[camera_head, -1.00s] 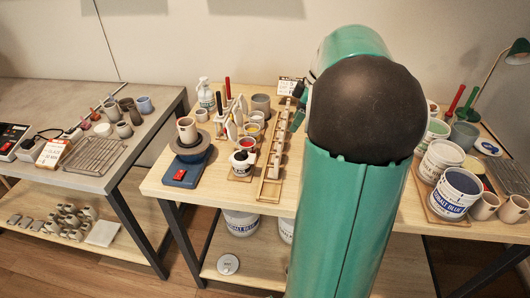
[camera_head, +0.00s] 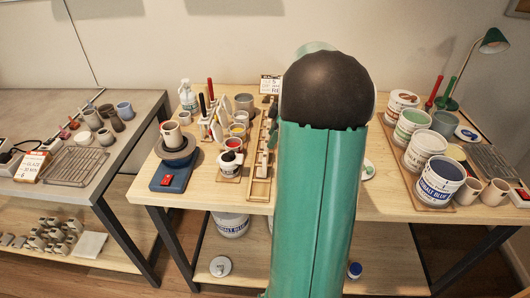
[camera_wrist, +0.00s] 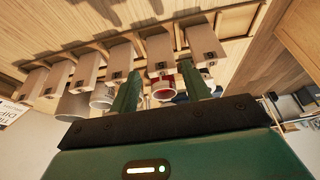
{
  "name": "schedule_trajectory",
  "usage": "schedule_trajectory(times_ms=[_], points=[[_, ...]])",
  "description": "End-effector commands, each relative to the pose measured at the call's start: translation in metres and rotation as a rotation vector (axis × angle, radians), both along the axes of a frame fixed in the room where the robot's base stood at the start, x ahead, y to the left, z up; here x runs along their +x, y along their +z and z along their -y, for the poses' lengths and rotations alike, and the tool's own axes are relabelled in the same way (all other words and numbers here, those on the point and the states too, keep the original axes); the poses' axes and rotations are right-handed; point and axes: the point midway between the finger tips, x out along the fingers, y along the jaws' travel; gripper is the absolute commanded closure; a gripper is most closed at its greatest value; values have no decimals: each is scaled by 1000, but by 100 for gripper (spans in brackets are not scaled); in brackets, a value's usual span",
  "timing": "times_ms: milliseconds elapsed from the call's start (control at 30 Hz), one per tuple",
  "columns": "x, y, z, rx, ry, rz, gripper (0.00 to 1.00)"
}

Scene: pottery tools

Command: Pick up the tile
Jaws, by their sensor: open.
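Several upright pale-brown tiles stand in a row on a slatted wooden rack (camera_head: 261,190), which is partly hidden by my arm in the head view. The wrist view shows the row upside down, with one tile (camera_wrist: 159,54) lying between the fingers in the picture and another tile (camera_wrist: 204,45) by the right finger. I cannot tell which tile is meant. My gripper (camera_wrist: 162,88) is open, with its two green fingers apart and nothing held. It appears short of the tiles, without visible contact. In the head view my gripper is hidden behind my arm.
A sign (camera_head: 270,85) stands behind. Glaze buckets (camera_head: 438,182) and mugs crowd the right. Grey table (camera_head: 120,165) is at left.

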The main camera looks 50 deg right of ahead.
Motion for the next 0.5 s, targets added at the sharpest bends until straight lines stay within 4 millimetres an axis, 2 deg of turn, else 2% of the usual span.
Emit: schedule_trajectory(times_ms=[167, 400, 500], points=[[6, -13, -6, 0, 2, 0, 53], [18, -44, -16, 1, 2, 1, 53], [20, -50, -17, -1, 2, 0, 53]])
